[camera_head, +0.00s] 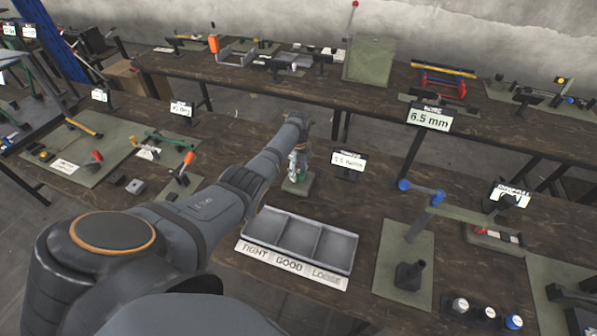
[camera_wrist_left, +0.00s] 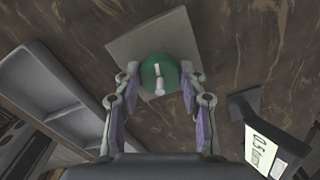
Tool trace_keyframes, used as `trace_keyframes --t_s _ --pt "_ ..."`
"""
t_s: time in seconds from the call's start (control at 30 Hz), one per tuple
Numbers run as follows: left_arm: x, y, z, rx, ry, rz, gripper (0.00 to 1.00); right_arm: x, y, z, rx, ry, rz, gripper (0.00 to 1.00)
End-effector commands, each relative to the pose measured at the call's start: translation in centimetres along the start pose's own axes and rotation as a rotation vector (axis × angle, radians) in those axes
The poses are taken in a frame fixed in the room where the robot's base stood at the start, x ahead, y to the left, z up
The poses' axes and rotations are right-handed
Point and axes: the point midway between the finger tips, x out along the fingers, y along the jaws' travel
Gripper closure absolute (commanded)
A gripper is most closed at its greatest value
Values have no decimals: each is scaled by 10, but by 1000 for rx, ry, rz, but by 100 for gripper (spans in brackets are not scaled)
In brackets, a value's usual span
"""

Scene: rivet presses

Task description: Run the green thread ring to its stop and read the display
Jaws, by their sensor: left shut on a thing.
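The green thread ring (camera_wrist_left: 152,82) sits around a pale upright stud, seen from above in the left wrist view. It stands over a grey-green square base plate (camera_wrist_left: 128,46), which also shows in the head view (camera_head: 297,188). My left gripper (camera_wrist_left: 160,74) has its fingers on either side of the ring and is shut on it; in the head view it (camera_head: 298,163) points down over the plate. A small display (camera_head: 349,161) stands right of the plate; its text is too small to read surely. It shows at an angle in the left wrist view (camera_wrist_left: 265,152). My right gripper is out of view.
A grey three-part tray (camera_head: 350,238) labelled TIGHT, GOOD and LOOSE lies in front of the ring's plate. Right of it is a green mat (camera_head: 389,262) with a blue-knobbed press. A 6.5 mm display (camera_head: 430,118) stands farther back. Bare wood lies between the tray and mat.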

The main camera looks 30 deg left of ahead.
Motion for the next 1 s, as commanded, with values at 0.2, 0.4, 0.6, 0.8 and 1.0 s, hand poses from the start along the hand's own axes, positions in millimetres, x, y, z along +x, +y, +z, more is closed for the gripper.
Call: trace_keyframes --t_s 0.2,0.4,0.6,0.8,1.0 --pt "-2 -2 0 77 -1 -4 91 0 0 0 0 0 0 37" --pt "-2 -2 0 106 -2 -4 91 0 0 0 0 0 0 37" --pt "-2 -2 1 110 -2 -5 91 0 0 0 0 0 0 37" --pt "-2 -2 1 109 -2 -5 91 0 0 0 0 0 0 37" --pt "-1 -1 0 108 -1 -3 36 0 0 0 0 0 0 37"
